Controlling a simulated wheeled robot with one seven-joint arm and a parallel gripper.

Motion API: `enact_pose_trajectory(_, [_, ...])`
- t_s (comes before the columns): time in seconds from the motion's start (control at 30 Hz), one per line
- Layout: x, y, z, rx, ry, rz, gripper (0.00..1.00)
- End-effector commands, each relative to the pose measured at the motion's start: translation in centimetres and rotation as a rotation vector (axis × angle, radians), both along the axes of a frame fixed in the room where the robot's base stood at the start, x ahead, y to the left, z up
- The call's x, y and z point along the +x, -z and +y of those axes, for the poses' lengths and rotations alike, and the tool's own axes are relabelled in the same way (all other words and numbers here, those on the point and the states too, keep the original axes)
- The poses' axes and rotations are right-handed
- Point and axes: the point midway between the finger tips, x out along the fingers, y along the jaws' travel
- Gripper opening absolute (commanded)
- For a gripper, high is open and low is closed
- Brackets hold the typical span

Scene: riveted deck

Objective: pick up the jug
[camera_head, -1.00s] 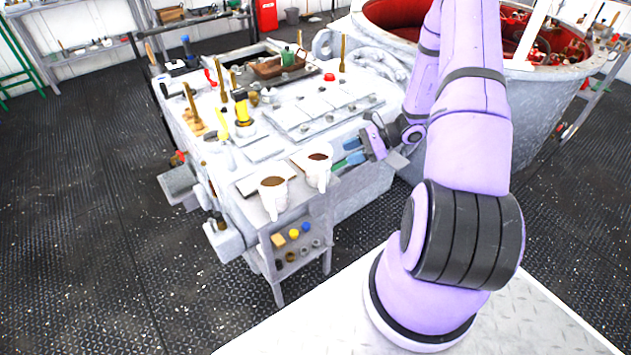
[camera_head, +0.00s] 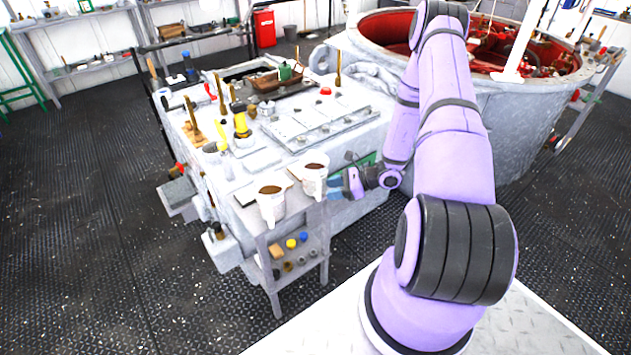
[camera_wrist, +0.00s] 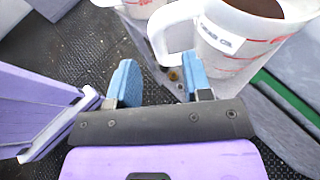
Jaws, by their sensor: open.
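Two white jugs with brown contents stand upright on a small grey stand (camera_head: 250,222). The right jug (camera_head: 313,181) is closest to my gripper; the left jug (camera_head: 270,204) is farther off. In the wrist view the near jug (camera_wrist: 245,52) is large, with red marks, a label and its handle (camera_wrist: 168,38) turned towards my fingers. The other jug (camera_wrist: 137,8) is cut off at the top edge. My gripper (camera_wrist: 160,80) has its blue fingertips apart with nothing between them, short of the handle. In the head view my gripper (camera_head: 335,188) is just right of the right jug.
Small blocks and balls, such as a yellow ball (camera_head: 291,243), sit on the stand's lower shelf. A white workbench (camera_head: 270,160) with tools stands behind. A large round vat (camera_head: 490,120) is at the right. The dark floor at left is clear.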

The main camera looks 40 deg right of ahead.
Motion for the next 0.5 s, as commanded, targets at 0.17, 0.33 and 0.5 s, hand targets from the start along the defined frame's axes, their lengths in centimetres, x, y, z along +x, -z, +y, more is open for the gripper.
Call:
enact_pose_trajectory(0.17, [1.3, 0.6, 1.7, 0.002, -0.004, 0.001, 0.45])
enact_pose_trajectory(0.33, [2.6, 1.4, 3.3, 0.001, -0.002, 0.0, 0.45])
enact_pose_trajectory(0.5, [2.9, 1.6, 3.6, -0.001, 0.0, -0.001, 0.45])
